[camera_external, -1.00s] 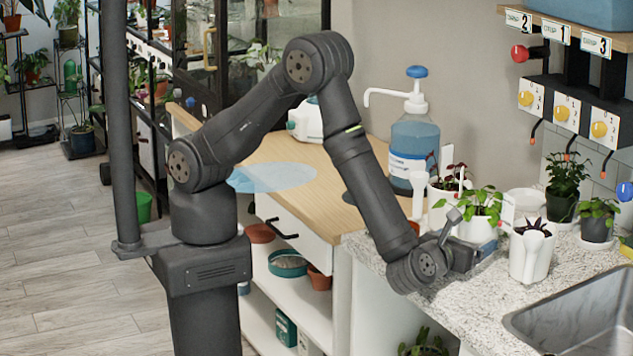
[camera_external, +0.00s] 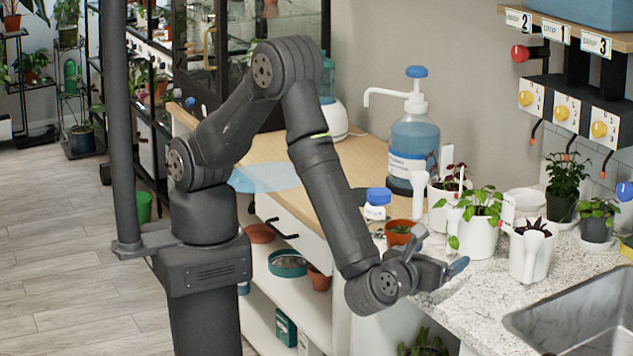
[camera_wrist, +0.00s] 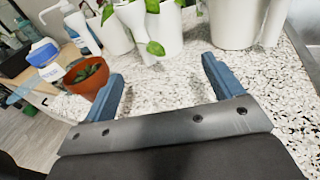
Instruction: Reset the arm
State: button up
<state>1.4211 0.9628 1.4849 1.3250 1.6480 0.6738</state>
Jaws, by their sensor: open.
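My gripper (camera_external: 455,268) is above the front edge of the speckled counter, in front of the white pots. In the wrist view its two blue fingers (camera_wrist: 160,85) are wide apart with only bare counter between them, so it is open and empty. My arm bends down from its raised elbow to the wrist, which hangs just off the counter's edge.
A terracotta pot (camera_external: 400,233) with a seedling and a blue-capped jar (camera_external: 376,205) stand left of the gripper. White potted plants (camera_external: 478,232) (camera_external: 530,254) stand behind and right. A pump bottle (camera_external: 413,145) is at the back, the sink (camera_external: 580,315) at right.

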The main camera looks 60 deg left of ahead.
aim_at(468, 226)
dwell(0.3)
jog(key=x, duration=1.2)
jog(key=shift+w+a+f, duration=0.15)
jog(key=shift+f, duration=0.05)
notch_tip(468, 226, up, 2)
jog(key=shift+r, duration=0.75)
jog(key=shift+f, duration=0.1)
